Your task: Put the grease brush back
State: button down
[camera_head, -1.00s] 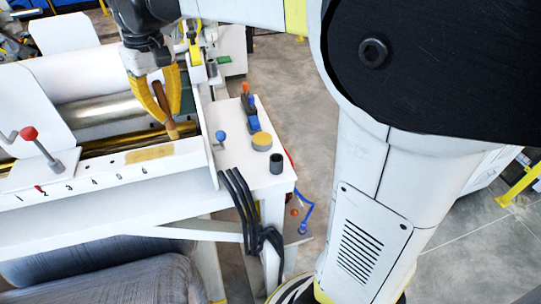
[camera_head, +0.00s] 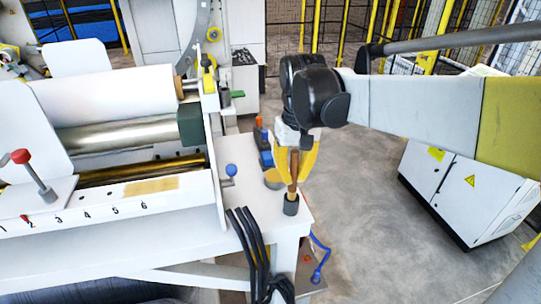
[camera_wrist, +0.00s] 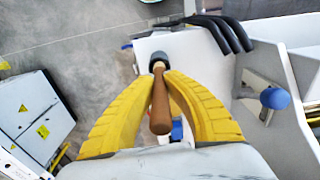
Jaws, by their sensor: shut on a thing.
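My gripper (camera_head: 294,165) has yellow fingers shut on the brown wooden handle of the grease brush (camera_head: 293,172). The brush hangs upright, and its lower end is at the mouth of the dark round cup (camera_head: 291,205) near the right corner of the white table. In the wrist view the brush handle (camera_wrist: 160,106) runs between the fingers of my gripper (camera_wrist: 161,80), with the dark cup (camera_wrist: 160,58) beyond its tip. The bristles are hidden, so how deep the brush sits in the cup cannot be told.
A yellow-topped round tin (camera_head: 273,179) stands just left of the cup, with a blue and orange tool (camera_head: 264,148) behind it. A blue-knobbed lever (camera_head: 231,171) and black cables (camera_head: 247,235) are near. The white table (camera_head: 262,215) ends just right of the cup.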

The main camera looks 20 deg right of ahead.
aim_at(296, 152)
jog(key=shift+w+f, duration=0.1)
jog(key=shift+f, duration=2.45)
jog(key=shift+f, duration=0.2)
jog(key=c, duration=1.5)
grip_release()
jog(key=shift+c, duration=0.2)
jog(key=shift+r, duration=0.15)
jog(key=r, duration=1.1)
jog(key=shift+s+r, duration=0.25)
jog(key=shift+r, duration=0.15)
jog(key=s+f+t, duration=0.6)
jog(key=s+f, duration=0.2)
jog(key=s, duration=0.4)
jog(key=shift+s+f+t, duration=0.15)
jog(key=shift+f+t, duration=0.2)
jog(key=shift+t, duration=0.05)
